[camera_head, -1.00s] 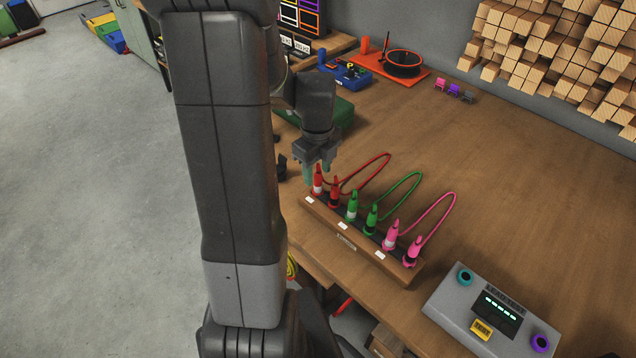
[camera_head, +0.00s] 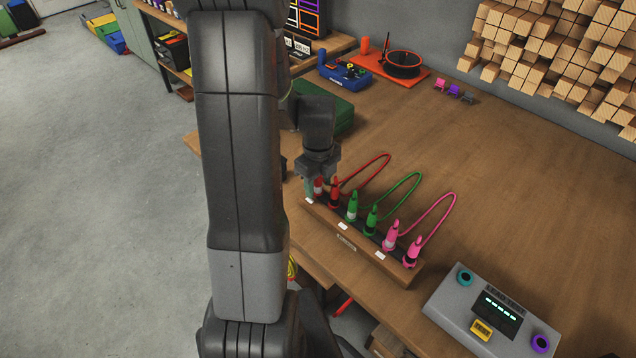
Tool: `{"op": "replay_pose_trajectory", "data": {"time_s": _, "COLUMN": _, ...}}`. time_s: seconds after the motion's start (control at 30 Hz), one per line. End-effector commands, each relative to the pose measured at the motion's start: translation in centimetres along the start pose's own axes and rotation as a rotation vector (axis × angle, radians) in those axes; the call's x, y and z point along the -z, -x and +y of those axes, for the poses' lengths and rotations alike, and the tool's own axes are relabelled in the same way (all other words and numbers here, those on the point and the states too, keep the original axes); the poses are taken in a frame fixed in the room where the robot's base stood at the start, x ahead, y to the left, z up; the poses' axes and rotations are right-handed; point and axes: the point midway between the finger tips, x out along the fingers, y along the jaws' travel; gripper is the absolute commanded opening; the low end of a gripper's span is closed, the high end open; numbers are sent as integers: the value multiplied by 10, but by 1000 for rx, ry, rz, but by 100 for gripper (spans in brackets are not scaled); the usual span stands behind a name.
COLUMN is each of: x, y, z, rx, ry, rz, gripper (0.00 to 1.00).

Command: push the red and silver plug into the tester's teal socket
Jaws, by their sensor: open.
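The red and silver plug (camera_head: 319,188) stands upright at the left end of a wooden rack, joined by a red cable to a red and black plug (camera_head: 335,190). My gripper (camera_head: 317,186) is open and points down, with its fingers around or just beside the red and silver plug's upper part. The fingers partly hide the plug, and I cannot tell whether they touch it. The tester (camera_head: 462,325) is a grey box at the lower right. Its teal socket (camera_head: 465,277) is on the top left and looks empty.
The rack (camera_head: 345,244) also holds green plugs (camera_head: 352,206) and pink plugs (camera_head: 391,237) with looped cables. The tester has a purple socket (camera_head: 540,343) and a lit display (camera_head: 498,312). A green case (camera_head: 330,112) lies behind the gripper. The bench right of the cables is clear.

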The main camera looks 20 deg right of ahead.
Motion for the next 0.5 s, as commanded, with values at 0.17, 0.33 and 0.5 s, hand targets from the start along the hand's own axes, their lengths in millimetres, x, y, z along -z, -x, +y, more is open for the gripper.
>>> {"op": "replay_pose_trajectory", "data": {"time_s": 0.17, "x": 0, "y": 0, "z": 0, "rx": 0, "ry": 0, "rz": 0, "gripper": 31}}
{"op": "replay_pose_trajectory", "data": {"time_s": 0.33, "x": 0, "y": 0, "z": 0, "rx": 0, "ry": 0, "rz": 0, "gripper": 0}}
{"op": "replay_pose_trajectory", "data": {"time_s": 0.5, "x": 0, "y": 0, "z": 0, "rx": 0, "ry": 0, "rz": 0, "gripper": 0}}
